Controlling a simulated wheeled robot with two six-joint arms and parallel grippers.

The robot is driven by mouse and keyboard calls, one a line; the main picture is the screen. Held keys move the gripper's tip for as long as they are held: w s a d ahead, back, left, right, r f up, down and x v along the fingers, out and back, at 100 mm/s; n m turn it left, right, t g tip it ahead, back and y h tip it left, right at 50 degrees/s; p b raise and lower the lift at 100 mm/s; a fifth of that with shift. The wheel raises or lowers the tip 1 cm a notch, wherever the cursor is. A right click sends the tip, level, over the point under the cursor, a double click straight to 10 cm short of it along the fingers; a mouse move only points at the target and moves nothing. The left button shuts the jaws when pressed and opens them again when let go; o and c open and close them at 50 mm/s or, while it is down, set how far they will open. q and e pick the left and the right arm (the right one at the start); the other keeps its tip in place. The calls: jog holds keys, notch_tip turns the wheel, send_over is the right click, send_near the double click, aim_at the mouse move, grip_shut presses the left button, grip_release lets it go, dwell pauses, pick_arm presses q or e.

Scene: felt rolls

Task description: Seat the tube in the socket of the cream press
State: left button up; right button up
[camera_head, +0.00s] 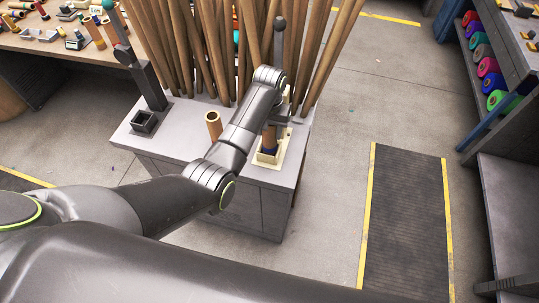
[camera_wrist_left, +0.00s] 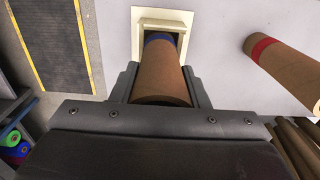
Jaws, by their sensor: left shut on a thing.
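My left gripper (camera_head: 273,122) is over the cream press (camera_head: 262,161) at the right front of the grey cabinet. It is shut on a brown cardboard tube (camera_wrist_left: 162,78) with a blue band at its far end. In the left wrist view the tube lies between the two fingers of my left gripper (camera_wrist_left: 163,88). Its blue end is at the cream socket (camera_wrist_left: 123,46). In the head view the blue end (camera_head: 270,143) points down at the socket. I cannot tell how deep it sits. My right gripper is not in view.
A second tube (camera_head: 213,125) stands left of the cream press; the left wrist view shows its red band (camera_wrist_left: 262,48). A dark press (camera_head: 143,122) with a teal-knobbed lever is at the cabinet's left. Tall wooden poles (camera_head: 205,60) stand behind. The floor to the right is clear.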

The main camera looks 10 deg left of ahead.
pick_arm(q)
jog(key=shift+f+b, duration=0.45)
jog(key=shift+f, duration=0.5)
dwell(0.6)
jog(key=o, duration=1.2)
